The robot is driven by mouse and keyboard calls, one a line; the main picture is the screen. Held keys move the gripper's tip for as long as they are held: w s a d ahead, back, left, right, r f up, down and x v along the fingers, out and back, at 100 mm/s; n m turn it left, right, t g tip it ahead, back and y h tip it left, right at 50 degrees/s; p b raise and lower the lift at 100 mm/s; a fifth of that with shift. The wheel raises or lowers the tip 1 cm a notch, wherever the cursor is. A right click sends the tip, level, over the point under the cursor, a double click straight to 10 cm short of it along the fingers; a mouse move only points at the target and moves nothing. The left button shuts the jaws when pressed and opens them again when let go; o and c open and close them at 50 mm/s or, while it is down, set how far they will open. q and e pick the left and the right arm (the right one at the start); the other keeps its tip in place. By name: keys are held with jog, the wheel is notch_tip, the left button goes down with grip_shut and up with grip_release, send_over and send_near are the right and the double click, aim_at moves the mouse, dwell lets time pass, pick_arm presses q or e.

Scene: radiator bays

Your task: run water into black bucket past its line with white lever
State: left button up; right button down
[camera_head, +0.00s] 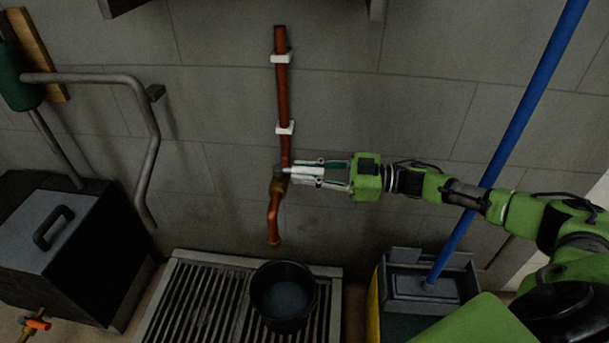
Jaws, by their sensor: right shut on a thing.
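A copper pipe (284,100) runs down the wall in white clips to a brass tap body and a curved copper spout (273,218). The white lever (300,171) sticks out to the right of the tap. My right gripper (318,172) is shut on the white lever, its arm coming in from the right. The black bucket (261,303) stands upright on the floor grate below the spout. Its inside looks grey-blue; I cannot make out a line or the water level, and no stream shows clearly. My left gripper is not in view.
The slatted metal grate (190,295) lies under the bucket. A black box with a handle (60,230) stands at left, with a bent grey pipe (150,120) above. A yellow and grey mop bucket (400,290) with a blue pole (510,140) stands at right.

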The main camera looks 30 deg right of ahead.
aim_at(305, 167)
jog(key=shift+w, duration=0.1)
dwell(0.3)
jog(key=c, duration=1.9)
grip_release()
notch_tip(305, 167, up, 10)
